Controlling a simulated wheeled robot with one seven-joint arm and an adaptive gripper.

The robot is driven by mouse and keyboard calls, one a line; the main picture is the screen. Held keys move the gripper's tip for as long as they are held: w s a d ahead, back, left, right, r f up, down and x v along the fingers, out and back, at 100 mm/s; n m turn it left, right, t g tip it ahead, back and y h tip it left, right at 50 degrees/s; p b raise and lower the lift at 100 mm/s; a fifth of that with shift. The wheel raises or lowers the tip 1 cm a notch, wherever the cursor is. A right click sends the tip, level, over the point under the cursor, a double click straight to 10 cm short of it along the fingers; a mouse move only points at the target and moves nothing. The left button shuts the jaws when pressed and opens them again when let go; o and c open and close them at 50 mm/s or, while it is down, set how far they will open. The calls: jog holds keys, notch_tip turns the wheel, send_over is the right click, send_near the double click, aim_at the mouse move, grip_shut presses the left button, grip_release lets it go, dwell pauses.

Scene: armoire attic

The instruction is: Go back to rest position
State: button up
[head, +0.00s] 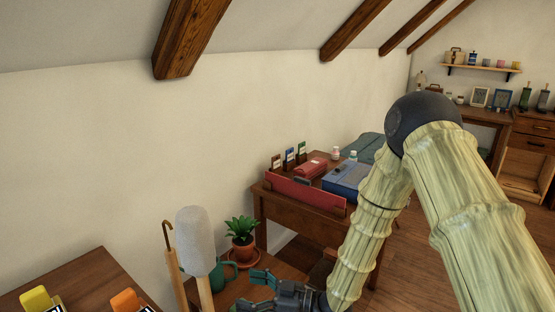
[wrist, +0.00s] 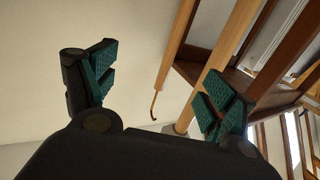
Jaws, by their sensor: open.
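My gripper (head: 262,290) is low in the middle of the head view, at the end of my bent, bamboo-like arm. The wrist view shows my gripper (wrist: 155,72) with its two teal-padded fingers spread apart and nothing between them. In the head view it is just below the potted plant (head: 241,228) and right of the teal mug (head: 228,272); whether it touches anything there cannot be told. Part of the gripper is cut off by the lower edge.
A grey-white roller-like head (head: 195,240) on a wooden handle and a hooked cane (head: 169,240) stand left of the gripper. A desk (head: 291,220) with red and blue boxes is behind it. Ceiling beams (head: 187,35) slope overhead. Open floor (head: 405,262) shows at right.

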jog(key=s+d+f+m+t+h+b, duration=0.1)
jog(key=s+d+f+m+h+b, duration=0.25)
jog(key=f, duration=0.65)
jog(key=s+d+f+m+h, duration=0.3)
jog(key=d+f+h, duration=0.1)
jog(key=d+f, duration=0.4)
jog(key=s+d+f+m+t+h+b, duration=0.1)
jog(key=s+d+f+m+h+b, duration=0.2)
jog(key=f, duration=0.8)
jog(key=s+d+f+m+g+h+b, duration=0.25)
jog(key=s+d+f, duration=0.25)
jog(key=s+d, duration=0.5)
jog(key=s+d+f+m+g+h+b, duration=0.1)
jog(key=s+d+f+m+g+h, duration=0.4)
jog(key=s, duration=0.8)
notch_tip(320, 180, up, 26)
jog(key=n+t+p, duration=0.1)
jog(key=p, duration=2.5)
jog(key=shift+s+d+f+y+p, duration=0.15)
jog(key=shift+d+y+p, duration=0.15)
jog(key=shift+p, duration=0.1)
jog(key=shift+t, duration=0.25)
